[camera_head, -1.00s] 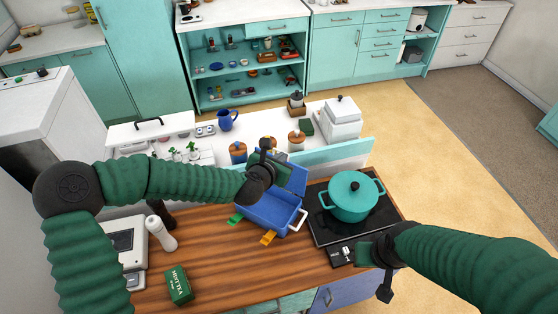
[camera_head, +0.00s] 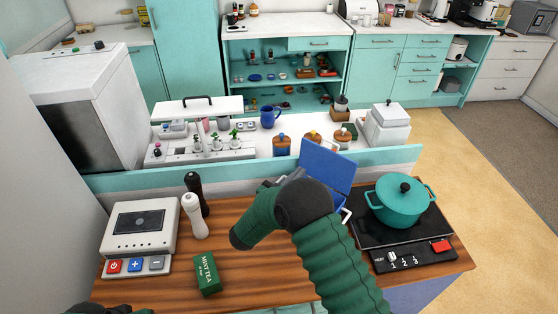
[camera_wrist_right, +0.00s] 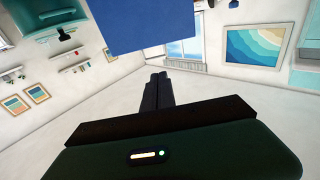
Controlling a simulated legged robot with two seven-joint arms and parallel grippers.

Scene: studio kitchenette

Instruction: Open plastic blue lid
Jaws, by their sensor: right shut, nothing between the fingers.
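The blue plastic lid (camera_head: 327,166) stands raised and tilted at the back of the blue box. My right arm hides most of the box. In the right wrist view the lid fills the top middle as a flat blue panel (camera_wrist_right: 150,25). My right gripper (camera_wrist_right: 160,78) is shut and empty, with its fingertips just below the lid's edge in that view; I cannot tell whether they touch it. My left gripper is not visible; only a dark green sliver shows at the bottom left edge.
A teal pot (camera_head: 401,203) sits on the black cooktop (camera_head: 375,237) to the right. A mint tea box (camera_head: 206,273), white shaker (camera_head: 194,216), dark shaker (camera_head: 194,188) and scale (camera_head: 141,228) stand left. Wooden counter (camera_head: 265,280) is bare beside the tea box.

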